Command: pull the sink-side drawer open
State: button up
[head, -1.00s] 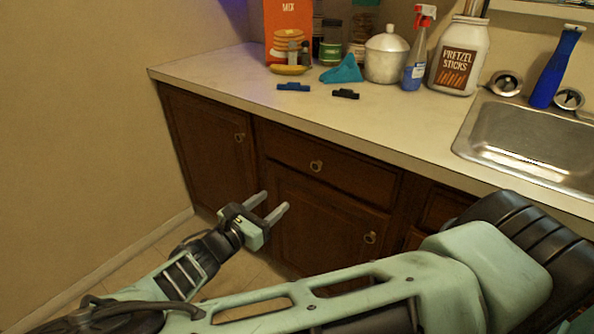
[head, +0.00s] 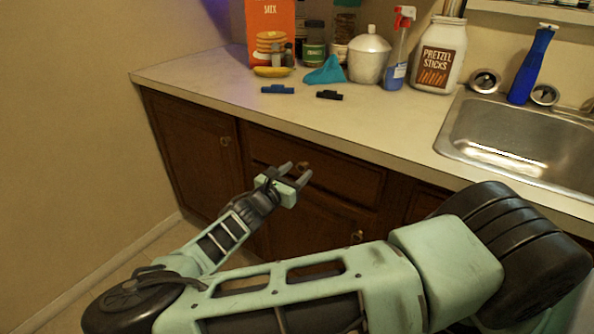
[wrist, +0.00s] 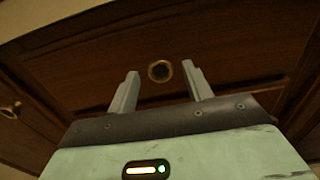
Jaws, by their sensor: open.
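The wooden drawer (head: 352,180) under the counter is shut, its front flush with the cabinet. Its round brass knob (wrist: 159,71) shows in the wrist view, ahead of my gripper and centred between the two fingers. My gripper (head: 297,170) is open and empty, in front of the drawer, its fingers pointing at the front. In the head view the gripper mostly covers the knob. I cannot tell from these views whether the fingertips reach beside the knob or stop short of it.
Cabinet doors with knobs (head: 225,141) sit left of and below the drawer. The countertop (head: 215,78) overhangs above, holding a pretzel jar (head: 438,58), a pot (head: 369,56) and clips. The sink (head: 520,135) is at right. A wall (head: 60,150) bounds the left.

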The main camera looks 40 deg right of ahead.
jog(key=shift+w+d, duration=0.2)
jog(key=shift+d, duration=0.35)
grip_shut()
jog(key=v, duration=3.8)
jog(key=shift+a+r, duration=0.15)
jog(key=shift+r, duration=0.05)
grip_release()
